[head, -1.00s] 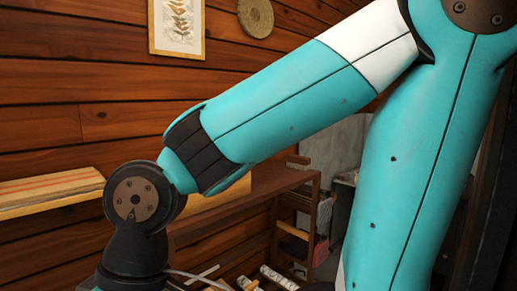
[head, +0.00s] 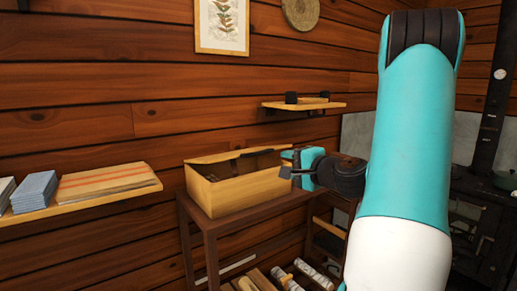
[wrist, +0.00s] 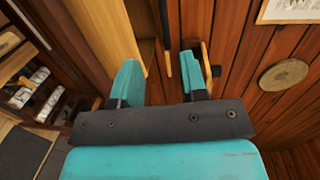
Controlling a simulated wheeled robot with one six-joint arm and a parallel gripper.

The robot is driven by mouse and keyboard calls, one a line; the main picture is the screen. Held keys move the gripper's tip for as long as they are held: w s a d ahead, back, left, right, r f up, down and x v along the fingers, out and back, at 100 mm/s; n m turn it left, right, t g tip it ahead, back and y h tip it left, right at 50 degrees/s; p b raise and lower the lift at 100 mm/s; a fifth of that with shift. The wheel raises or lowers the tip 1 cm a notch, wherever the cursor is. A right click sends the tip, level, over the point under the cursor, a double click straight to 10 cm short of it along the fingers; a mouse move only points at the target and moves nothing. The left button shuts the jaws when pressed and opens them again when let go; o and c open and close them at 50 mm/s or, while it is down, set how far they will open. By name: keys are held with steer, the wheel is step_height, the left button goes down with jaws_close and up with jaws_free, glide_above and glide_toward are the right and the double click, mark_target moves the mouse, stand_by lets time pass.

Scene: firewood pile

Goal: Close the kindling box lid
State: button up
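The kindling box (head: 235,193) is a pale wooden box on a dark wooden rack in the head view. Its lid (head: 222,157) is a thin board standing raised along the back, and the dark inside shows below it. My gripper (head: 288,164) is at the box's right end, near the top. In the wrist view my gripper (wrist: 161,80) has its two teal fingers spread apart. The box (wrist: 112,35) lies ahead of the left finger there, and a thin dark edge, perhaps of the lid, shows ahead of the gap. I cannot tell whether anything touches.
A small wall shelf (head: 304,104) with dark items is above and behind my gripper. A left shelf (head: 85,194) holds blue and striped stacks. The rack (head: 212,240) has several logs below. A dark stove (head: 480,215) stands at the right.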

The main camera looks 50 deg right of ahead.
mark_target(263, 153)
steer(key=shift+m+h, duration=0.4)
steer(key=shift+m, duration=0.1)
steer(key=p+x, duration=0.2)
steer(key=x, duration=0.3)
steer(key=d+p+x, duration=0.1)
steer(key=p+x, duration=0.2)
steer(key=x, duration=0.2)
steer(key=d+p+x, duration=0.1)
steer(key=p+x, duration=0.1)
steer(key=x, duration=0.4)
steer(key=shift+s+r+p, duration=0.15)
steer(key=shift+r+p, duration=0.1)
steer(key=shift+p, duration=0.1)
steer(key=shift+w+f, duration=0.15)
steer(key=shift+w, duration=0.2)
steer(key=shift+c, duration=0.2)
